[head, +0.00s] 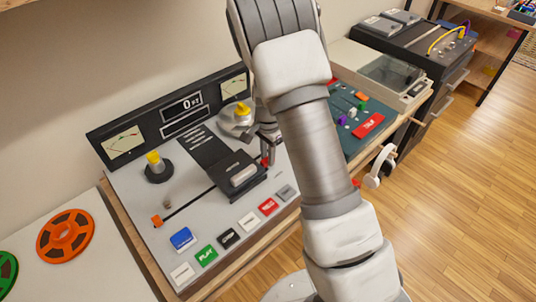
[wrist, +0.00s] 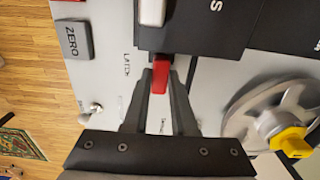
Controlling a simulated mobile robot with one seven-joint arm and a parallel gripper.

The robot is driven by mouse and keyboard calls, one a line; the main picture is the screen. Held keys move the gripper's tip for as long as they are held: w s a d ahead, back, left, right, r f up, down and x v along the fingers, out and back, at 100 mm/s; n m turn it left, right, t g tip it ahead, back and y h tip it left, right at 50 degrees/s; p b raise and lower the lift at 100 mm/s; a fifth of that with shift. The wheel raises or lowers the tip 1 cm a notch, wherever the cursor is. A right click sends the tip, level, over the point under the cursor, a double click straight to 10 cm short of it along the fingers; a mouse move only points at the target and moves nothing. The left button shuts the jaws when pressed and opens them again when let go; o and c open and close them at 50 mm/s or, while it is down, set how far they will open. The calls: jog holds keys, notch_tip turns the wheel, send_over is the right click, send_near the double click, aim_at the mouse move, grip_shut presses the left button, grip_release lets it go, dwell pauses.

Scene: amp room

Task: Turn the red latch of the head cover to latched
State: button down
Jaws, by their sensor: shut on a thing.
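The red latch (wrist: 160,77) is a small lever at the edge of the black head cover (wrist: 195,35) in the wrist view. My gripper (wrist: 159,88) is closed around it, one dark finger on each side. The lettering "LATCH" shows on the pale panel beside the left finger; other lettering is partly hidden by the fingers. In the head view the latch (head: 265,161) is a small red spot at the right side of the head cover (head: 222,179), beneath my gripper (head: 268,150). My arm hides part of the panel there.
A silver reel hub with a yellow knob (wrist: 288,140) stands close to the right finger. A ZERO button (wrist: 75,40) and a small toggle (wrist: 91,112) lie to the left. Coloured push buttons (head: 206,255) line the panel's front. An orange reel (head: 65,236) lies on the left.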

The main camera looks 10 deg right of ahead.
jog(key=shift+w, duration=0.1)
dwell(0.4)
jog(key=c, duration=0.7)
grip_release()
jog(key=shift+r+p, duration=0.9)
jog(key=shift+r, duration=7.85)
